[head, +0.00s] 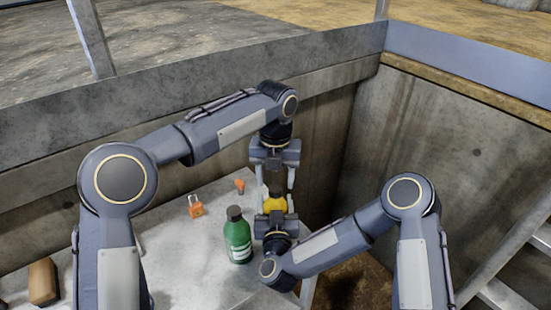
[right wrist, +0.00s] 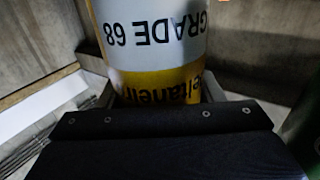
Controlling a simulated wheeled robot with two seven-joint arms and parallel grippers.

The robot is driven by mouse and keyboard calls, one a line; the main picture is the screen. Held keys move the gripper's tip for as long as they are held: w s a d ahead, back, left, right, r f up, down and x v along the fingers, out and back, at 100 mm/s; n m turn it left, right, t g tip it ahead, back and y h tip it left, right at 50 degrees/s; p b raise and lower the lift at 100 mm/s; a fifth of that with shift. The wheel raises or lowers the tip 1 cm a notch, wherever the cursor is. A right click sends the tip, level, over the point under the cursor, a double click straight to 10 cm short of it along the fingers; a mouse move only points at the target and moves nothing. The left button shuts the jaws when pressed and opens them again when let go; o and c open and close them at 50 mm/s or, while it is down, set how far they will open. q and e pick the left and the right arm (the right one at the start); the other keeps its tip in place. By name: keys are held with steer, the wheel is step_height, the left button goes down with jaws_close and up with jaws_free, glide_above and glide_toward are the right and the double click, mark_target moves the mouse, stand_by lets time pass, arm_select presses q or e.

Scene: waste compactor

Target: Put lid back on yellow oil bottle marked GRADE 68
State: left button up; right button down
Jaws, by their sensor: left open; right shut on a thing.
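The yellow oil bottle (head: 275,204) is near the right end of the grey table, partly hidden by my grippers. Its white label (right wrist: 155,28) reads GRADE 68, upside down in the right wrist view, with yellow below. My right gripper (head: 275,213) is shut on the bottle's body, and its fingers flank the bottle in the right wrist view (right wrist: 160,92). My left gripper (head: 276,187) points down over the bottle's top with its fingers apart. The bottle's mouth is hidden between them, and I cannot make out the lid.
A green bottle (head: 238,238) with a dark cap stands left of my right gripper. An orange padlock (head: 196,208) and a small orange item (head: 240,186) lie on the table (head: 180,262). A brown block (head: 42,281) is at far left. Concrete walls (head: 440,130) rise behind and right.

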arm_select(q)
step_height(320, 180, up, 10)
stand_by(0.3)
arm_select(e)
steer(key=shift+c, duration=1.6)
jaws_free()
arm_select(q)
steer(key=shift+f+b, duration=0.7)
steer(key=shift+b, duration=0.05)
arm_select(e)
steer(key=s, duration=0.7)
steer(key=shift+s+d, duration=0.15)
steer(key=shift+s, duration=0.25)
